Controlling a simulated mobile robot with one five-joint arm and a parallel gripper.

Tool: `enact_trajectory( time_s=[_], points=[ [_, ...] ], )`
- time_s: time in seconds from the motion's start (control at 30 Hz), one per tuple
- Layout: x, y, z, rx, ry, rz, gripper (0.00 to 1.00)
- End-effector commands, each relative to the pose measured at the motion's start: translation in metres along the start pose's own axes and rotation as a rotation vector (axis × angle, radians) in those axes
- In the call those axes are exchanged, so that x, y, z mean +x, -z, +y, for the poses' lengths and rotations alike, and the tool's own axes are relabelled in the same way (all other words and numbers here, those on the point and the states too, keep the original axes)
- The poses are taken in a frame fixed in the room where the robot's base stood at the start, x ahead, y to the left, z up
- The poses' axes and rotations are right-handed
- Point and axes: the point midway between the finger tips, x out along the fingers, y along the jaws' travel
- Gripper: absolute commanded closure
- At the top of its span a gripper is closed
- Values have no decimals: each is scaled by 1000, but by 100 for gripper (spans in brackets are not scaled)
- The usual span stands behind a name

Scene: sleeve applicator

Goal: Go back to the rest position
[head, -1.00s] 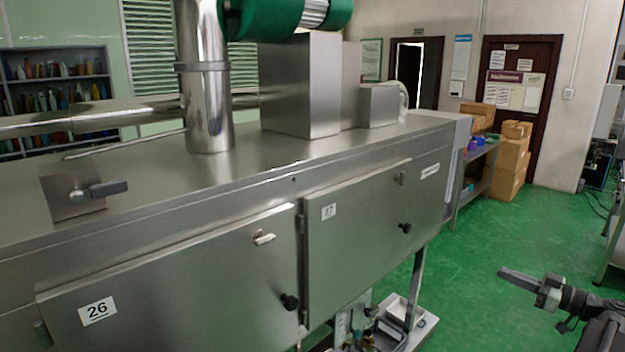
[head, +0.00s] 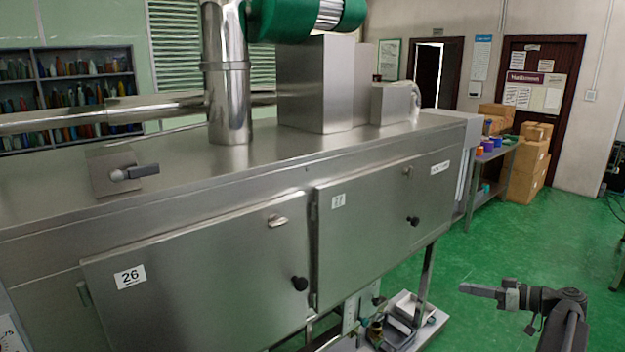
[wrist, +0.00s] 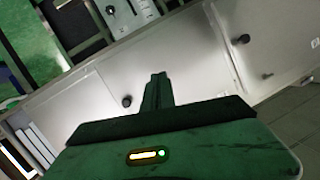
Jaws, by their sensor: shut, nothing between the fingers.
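My gripper (head: 480,291) is at the lower right of the head view, at the end of my folded dark arm, pointing left. Its fingers are together with nothing between them. It is over the green floor, clear of the steel machine (head: 238,270). In the wrist view my gripper's fingers (wrist: 157,88) stick up from the green housing, and the machine's doors lie beyond them at a tilt.
The machine has a door labelled 26 (head: 204,288) and another door (head: 382,231) beside it. A grey tray (head: 403,310) sits low under the machine. Cardboard boxes (head: 527,165) stand at the back right. Green floor (head: 535,240) is open between them and my arm.

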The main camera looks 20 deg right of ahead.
Motion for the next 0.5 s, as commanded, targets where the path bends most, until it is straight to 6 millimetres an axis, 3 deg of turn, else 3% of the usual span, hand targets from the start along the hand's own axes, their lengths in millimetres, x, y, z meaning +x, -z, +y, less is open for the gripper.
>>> enact_trajectory(
  time_s=[0.17,0.23,0.4,0.5],
  points=[
    [90,-29,-42,140,60,-206,100],
    [135,-48,-70,212,73,-334,100],
    [235,-111,-161,364,7,-722,100],
    [272,-146,-215,399,-109,-927,100]
  ],
)
